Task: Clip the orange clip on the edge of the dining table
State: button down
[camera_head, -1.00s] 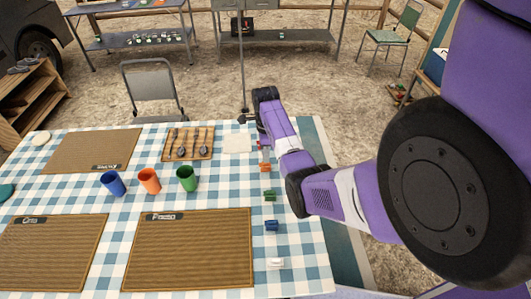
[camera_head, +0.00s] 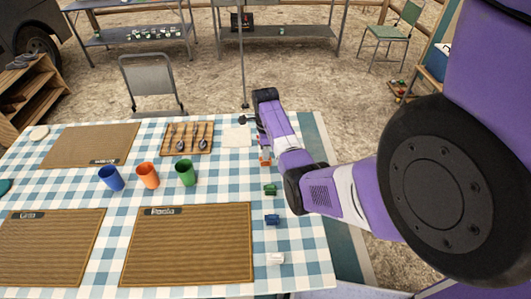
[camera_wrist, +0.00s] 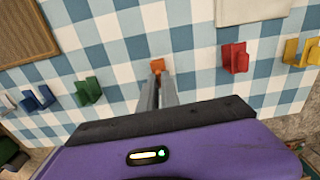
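The orange clip (camera_head: 265,162) is at the right edge of the dining table (camera_head: 222,183), between the green clip and the far right corner. In the wrist view the orange clip (camera_wrist: 157,65) shows right at the tips of my gripper (camera_wrist: 158,82). The two fingers are close together and point down at the clip. The fingers partly cover the clip, and I cannot tell whether they press on it. In the head view my gripper (camera_head: 263,148) is mostly hidden behind my wrist.
Along the same edge are a green clip (camera_head: 270,189), a blue clip (camera_head: 272,219) and a white clip (camera_head: 275,258). Red (camera_wrist: 235,58) and yellow (camera_wrist: 300,52) clips show in the wrist view. Cups (camera_head: 148,176), placemats (camera_head: 189,243) and a cutlery tray (camera_head: 188,138) lie left.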

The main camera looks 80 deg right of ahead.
jog(key=shift+r, duration=0.1)
notch_tip(320, 180, up, 5)
jog(key=p, duration=0.5)
